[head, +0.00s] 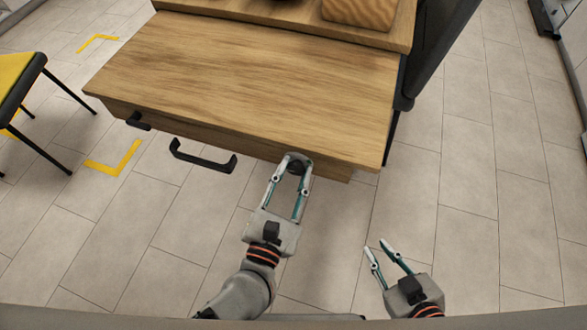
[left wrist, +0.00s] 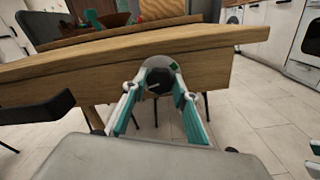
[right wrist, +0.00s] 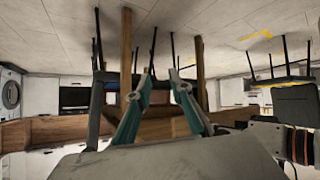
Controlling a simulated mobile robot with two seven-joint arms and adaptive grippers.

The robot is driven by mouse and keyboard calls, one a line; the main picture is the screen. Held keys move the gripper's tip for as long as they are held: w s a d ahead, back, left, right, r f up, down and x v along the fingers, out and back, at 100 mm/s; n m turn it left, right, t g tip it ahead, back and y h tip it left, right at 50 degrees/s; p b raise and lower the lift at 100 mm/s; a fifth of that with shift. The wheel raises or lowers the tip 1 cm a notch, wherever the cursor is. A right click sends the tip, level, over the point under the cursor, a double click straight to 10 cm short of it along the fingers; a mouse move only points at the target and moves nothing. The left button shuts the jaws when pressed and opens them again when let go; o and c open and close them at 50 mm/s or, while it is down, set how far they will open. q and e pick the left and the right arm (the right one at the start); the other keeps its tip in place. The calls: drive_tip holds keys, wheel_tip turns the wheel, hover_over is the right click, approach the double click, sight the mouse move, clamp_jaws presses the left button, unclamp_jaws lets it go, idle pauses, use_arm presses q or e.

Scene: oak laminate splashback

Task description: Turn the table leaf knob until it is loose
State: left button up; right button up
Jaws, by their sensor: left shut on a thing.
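The wooden table leaf (head: 250,75) fills the upper middle of the head view. A dark round knob (head: 295,168) is on its front edge, right of the handle. In the left wrist view the knob (left wrist: 158,83) is black with a pale pointer line, in front of a grey round plate with a small green mark. My left gripper (head: 297,164) is shut on the knob, a finger on each side; the fingers partly hide it. My right gripper (head: 375,246) is open and empty, low and to the right, apart from the table.
A black bar handle (head: 203,162) and a small black fitting (head: 138,121) stick out from the front edge, left of the knob. A yellow chair (head: 18,80) stands at left. A wooden block (head: 360,12) is on the raised part behind. The floor (head: 470,190) at right is clear.

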use_arm(q)
drive_tip(key=shift+s+f+n, duration=0.1)
drive_tip(key=shift+f+n, duration=0.3)
drive_tip(key=shift+n, duration=0.2)
drive_tip(key=shift+n+b, duration=0.4)
drive_tip(key=shift+b, duration=0.1)
drive_tip(key=n+b, duration=0.2)
drive_tip(key=n, duration=0.1)
drive_tip(key=shift+r, duration=0.15)
drive_tip(key=shift+r+n, duration=0.15)
drive_tip(key=shift+n, duration=0.25)
use_arm(e)
drive_tip(key=shift+m+t+y, duration=0.4)
drive_tip(key=shift+t+y, duration=0.1)
drive_tip(key=shift+y, duration=0.1)
drive_tip(key=shift+w+a+r, duration=0.25)
drive_tip(key=shift+a+r, duration=0.1)
drive_tip(key=shift+a, duration=0.3)
drive_tip(key=shift+w+a+r, duration=0.3)
drive_tip(key=shift+a+r, duration=0.1)
drive_tip(key=shift+a, duration=0.2)
drive_tip(key=shift+w+a+r, duration=0.25)
drive_tip(key=shift+a+r, duration=0.1)
drive_tip(key=shift+a, duration=0.3)
drive_tip(key=shift+w+r, duration=0.1)
drive_tip(key=shift+r, duration=0.05)
